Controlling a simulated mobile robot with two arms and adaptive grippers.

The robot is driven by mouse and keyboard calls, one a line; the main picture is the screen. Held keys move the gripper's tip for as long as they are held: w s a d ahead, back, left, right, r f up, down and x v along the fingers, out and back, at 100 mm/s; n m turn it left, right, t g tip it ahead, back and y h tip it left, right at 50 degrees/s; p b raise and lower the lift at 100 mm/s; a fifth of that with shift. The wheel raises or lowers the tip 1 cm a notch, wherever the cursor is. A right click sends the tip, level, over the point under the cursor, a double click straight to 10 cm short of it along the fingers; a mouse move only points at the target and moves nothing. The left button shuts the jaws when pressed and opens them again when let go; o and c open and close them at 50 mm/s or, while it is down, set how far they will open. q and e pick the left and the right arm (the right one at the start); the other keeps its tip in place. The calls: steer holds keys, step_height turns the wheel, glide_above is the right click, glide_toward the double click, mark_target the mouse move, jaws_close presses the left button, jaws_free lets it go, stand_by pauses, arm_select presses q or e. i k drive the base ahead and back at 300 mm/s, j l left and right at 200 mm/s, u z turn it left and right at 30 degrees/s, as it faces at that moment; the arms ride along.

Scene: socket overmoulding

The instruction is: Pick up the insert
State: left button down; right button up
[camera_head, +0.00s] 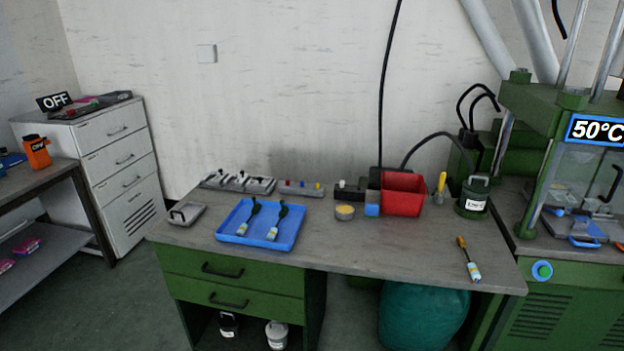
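No part is clearly recognisable as the insert, and the small parts are too small to tell apart. Several grey fixtures with dark and white pieces (238,182) stand at the back left of the workbench (340,236). Beside them is a grey strip with small red, blue and yellow pieces (301,188). A grey plate with a handle (187,213) lies at the bench's left end. Neither of my grippers is in view.
A blue tray (228,236) holds two brushes. Another brush (468,260) lies near the right front edge. A green press (545,110) reading 50°C stands right. The bench's front middle is clear.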

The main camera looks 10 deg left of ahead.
mark_target(236, 178)
steer(key=i+j+z, duration=0.25)
steer(key=j, duration=0.15)
steer(key=j+z, duration=0.2)
steer(key=j, duration=0.15)
steer(key=i+j+z, duration=0.25)
steer(key=j, duration=0.2)
steer(key=j+z, duration=0.2)
steer(key=j, duration=0.2)
steer(key=i+j, duration=0.1)
steer(key=j, duration=0.6)
steer(key=i+j, duration=0.1)
steer(key=j, duration=0.6)
steer(key=i+j, duration=0.1)
steer(key=j, duration=0.6)
steer(key=i+j, duration=0.1)
steer(key=j, duration=1.25)
steer(key=i+j, duration=0.15)
steer(key=j, duration=0.55)
